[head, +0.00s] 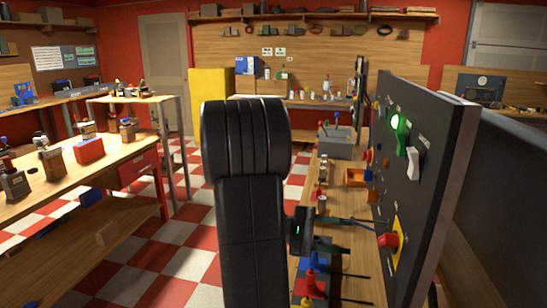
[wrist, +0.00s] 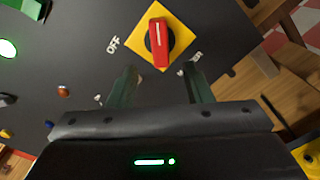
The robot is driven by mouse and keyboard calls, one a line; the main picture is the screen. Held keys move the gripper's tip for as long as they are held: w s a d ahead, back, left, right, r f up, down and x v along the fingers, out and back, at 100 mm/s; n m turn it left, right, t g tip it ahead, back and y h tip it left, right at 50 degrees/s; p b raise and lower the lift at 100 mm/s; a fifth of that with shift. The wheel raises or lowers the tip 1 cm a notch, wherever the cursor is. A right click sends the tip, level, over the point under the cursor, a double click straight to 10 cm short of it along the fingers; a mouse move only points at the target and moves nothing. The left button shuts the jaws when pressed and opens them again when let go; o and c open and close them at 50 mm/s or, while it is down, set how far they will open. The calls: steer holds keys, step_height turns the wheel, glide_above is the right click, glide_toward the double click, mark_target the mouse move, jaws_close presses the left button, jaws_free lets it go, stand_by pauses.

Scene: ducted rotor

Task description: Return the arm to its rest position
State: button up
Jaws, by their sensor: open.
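My arm (head: 250,210) stands upright in the middle of the head view and hides part of the floor and bench behind it. My gripper (head: 382,232) points right toward the dark upright panel (head: 425,150). In the wrist view my gripper (wrist: 160,78) is open, with its two fingers apart and nothing between them. Just beyond the fingertips is a red rotary handle (wrist: 158,42) on a yellow plate (wrist: 138,32). The handle (head: 387,240) also shows in the head view, near the fingertips. I cannot tell whether they touch.
The panel carries a lit green lamp (head: 397,122), a green lever (head: 401,144) and a white lever (head: 413,163). A narrow bench with a grey bin (head: 335,149) and small parts runs beside it. A wooden workbench (head: 60,187) stands left. Checkered floor (head: 180,245) is open between.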

mark_target(380, 241)
steer(key=p+x, duration=0.1)
steer(key=x, duration=0.7)
steer(key=shift+d, duration=0.2)
steer(key=shift+a, duration=0.1)
